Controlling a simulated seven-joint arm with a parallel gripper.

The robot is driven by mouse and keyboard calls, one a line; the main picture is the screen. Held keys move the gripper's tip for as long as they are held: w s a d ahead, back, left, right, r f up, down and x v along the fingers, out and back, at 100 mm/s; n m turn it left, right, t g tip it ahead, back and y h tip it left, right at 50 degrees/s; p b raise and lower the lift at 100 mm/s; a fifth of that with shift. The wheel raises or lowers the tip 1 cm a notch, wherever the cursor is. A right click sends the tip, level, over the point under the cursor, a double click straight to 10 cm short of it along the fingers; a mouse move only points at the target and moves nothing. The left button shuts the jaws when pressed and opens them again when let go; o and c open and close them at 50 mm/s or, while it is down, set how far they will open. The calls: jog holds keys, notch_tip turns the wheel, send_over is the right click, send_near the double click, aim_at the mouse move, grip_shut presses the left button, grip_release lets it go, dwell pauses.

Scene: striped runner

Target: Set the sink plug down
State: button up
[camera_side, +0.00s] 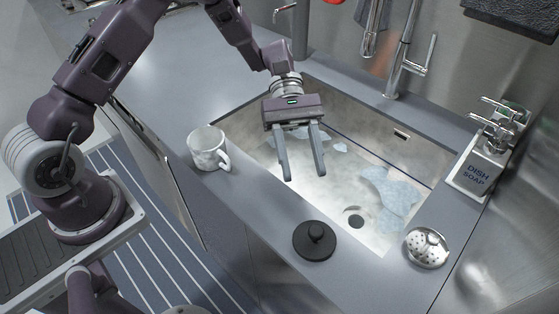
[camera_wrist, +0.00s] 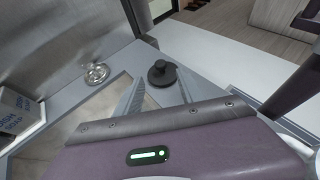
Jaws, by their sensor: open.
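The black sink plug (camera_side: 315,240), a round disc with a knob on top, lies upright on the grey counter in front of the sink (camera_side: 340,190). It also shows in the wrist view (camera_wrist: 162,73), beyond the fingertips. My gripper (camera_side: 304,176) is open and empty. It hangs over the sink's near left part, apart from the plug and behind it in the side view. The two fingers also show in the wrist view (camera_wrist: 160,88), with the plug seen between and beyond their tips.
A speckled mug (camera_side: 207,149) stands on the counter left of the sink. A metal strainer (camera_side: 426,248) lies right of the plug. A dish soap bottle (camera_side: 473,171) and a tall faucet (camera_side: 402,60) stand along the far and right sides. Suds and a dark drain hole (camera_side: 354,217) show in the sink.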

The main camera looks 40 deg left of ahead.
jog(key=s+a+r+m+t+y, duration=1)
jog(key=s+a+r, duration=0.4)
jog(key=s+r, duration=0.2)
jog(key=s+m+t, duration=0.1)
jog(key=s+t, duration=0.1)
jog(key=shift+s+a+t+y, duration=0.2)
jog(key=shift+t+y, duration=0.1)
jog(key=shift+t, duration=0.1)
